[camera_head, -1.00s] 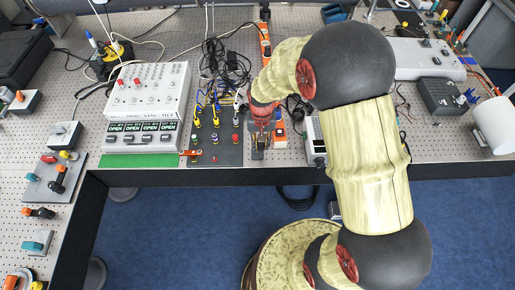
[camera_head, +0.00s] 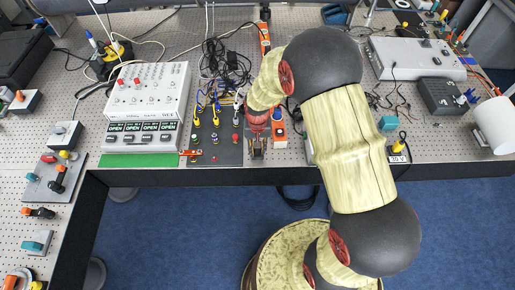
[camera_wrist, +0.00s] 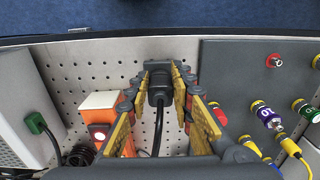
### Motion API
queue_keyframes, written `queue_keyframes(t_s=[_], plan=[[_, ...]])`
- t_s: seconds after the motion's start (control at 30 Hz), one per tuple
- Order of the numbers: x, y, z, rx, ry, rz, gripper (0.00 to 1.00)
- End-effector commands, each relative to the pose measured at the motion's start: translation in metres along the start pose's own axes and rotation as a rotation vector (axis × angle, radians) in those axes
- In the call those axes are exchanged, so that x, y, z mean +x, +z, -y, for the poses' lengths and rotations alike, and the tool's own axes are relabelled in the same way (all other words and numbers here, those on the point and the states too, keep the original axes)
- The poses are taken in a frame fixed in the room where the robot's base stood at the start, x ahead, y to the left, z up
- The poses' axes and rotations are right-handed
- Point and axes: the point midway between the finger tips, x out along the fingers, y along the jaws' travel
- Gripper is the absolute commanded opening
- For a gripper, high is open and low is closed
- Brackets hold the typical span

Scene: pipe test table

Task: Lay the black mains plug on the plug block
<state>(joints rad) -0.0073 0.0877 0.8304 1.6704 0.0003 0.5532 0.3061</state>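The black mains plug (camera_wrist: 159,78) is between my gripper's (camera_wrist: 160,82) two yellow-padded fingers in the wrist view. The fingers close on it from both sides, and its black cord runs back between them. In the head view my gripper (camera_head: 257,146) points down near the table's front edge, between the dark connector panel and the orange-and-white box. The plug is too small to make out there. I cannot tell for certain which thing is the plug block.
The orange-and-white box (camera_head: 279,134) stands close right of my gripper. The connector panel (camera_head: 224,152) with several sockets lies close left. A white meter box (camera_head: 150,88) and tangled black cables (camera_head: 222,65) lie beyond. Small fixtures line the left table edge.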

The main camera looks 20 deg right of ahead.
Motion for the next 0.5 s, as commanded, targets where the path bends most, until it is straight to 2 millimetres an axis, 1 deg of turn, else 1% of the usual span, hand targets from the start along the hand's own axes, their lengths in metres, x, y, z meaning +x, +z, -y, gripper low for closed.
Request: queue_keyframes(t_s=[0.03, 0.27, 0.5], plan=[[-0.0002, 0.0001, -0.0001, 0.000, 0.000, 0.000, 0.27], [-0.0005, 0.0001, -0.0001, 0.000, 0.000, 0.000, 0.40], [-0.0006, 0.0001, 0.0000, 0.000, 0.000, 0.000, 0.40]])
